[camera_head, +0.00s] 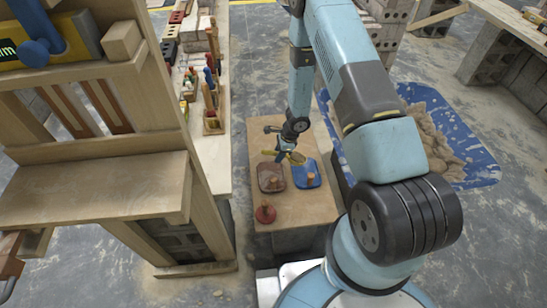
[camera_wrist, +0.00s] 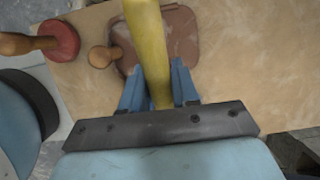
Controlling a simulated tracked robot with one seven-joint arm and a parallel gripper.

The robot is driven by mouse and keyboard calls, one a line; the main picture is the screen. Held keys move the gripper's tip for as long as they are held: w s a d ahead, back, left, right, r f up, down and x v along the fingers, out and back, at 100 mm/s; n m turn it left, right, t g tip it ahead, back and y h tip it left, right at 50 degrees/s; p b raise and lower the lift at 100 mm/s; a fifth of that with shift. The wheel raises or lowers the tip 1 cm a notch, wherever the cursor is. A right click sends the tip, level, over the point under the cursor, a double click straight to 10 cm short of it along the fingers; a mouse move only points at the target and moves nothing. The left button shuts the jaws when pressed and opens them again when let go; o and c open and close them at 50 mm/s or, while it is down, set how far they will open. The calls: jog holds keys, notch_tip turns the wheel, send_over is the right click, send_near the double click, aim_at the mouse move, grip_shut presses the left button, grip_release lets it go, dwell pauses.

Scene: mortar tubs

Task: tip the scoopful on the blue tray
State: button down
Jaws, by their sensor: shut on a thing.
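My gripper (camera_head: 283,154) is shut on a yellow handle (camera_head: 297,158), above the small wooden table. In the wrist view the handle (camera_wrist: 149,45) runs up between my blue fingers (camera_wrist: 158,88) and out of the top of the picture. The scoop's bowl and any load in it cannot be made out. The blue tray (camera_head: 300,183) lies flat on the table, just right of and below my gripper in the head view, with a wooden knob on it. It does not show in the wrist view.
A brown tray (camera_head: 264,184) lies left of the blue tray; it also shows in the wrist view (camera_wrist: 182,38). A red round tool (camera_head: 265,214) with a wooden handle stands nearer me. A sand heap (camera_head: 432,140) lies on a blue sheet (camera_head: 485,172) at right. A wooden shelf (camera_head: 90,190) stands left.

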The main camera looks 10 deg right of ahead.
jog(key=shift+d+r+y, duration=0.65)
jog(key=shift+d+y, duration=0.3)
jog(key=shift+y, duration=0.15)
jog(key=d+y, duration=0.2)
jog(key=d+r+y, duration=0.1)
jog(key=d+y, duration=0.1)
jog(key=shift+d+r, duration=0.2)
jog(key=shift+d+r+y, duration=0.25)
jog(key=shift+d+y, duration=0.35)
jog(key=shift+y, duration=0.05)
jog(key=shift+d+r+y, duration=0.25)
jog(key=shift+d+y, duration=0.35)
jog(key=shift+y, duration=0.05)
jog(key=shift+r, duration=0.15)
jog(key=shift+r, duration=0.45)
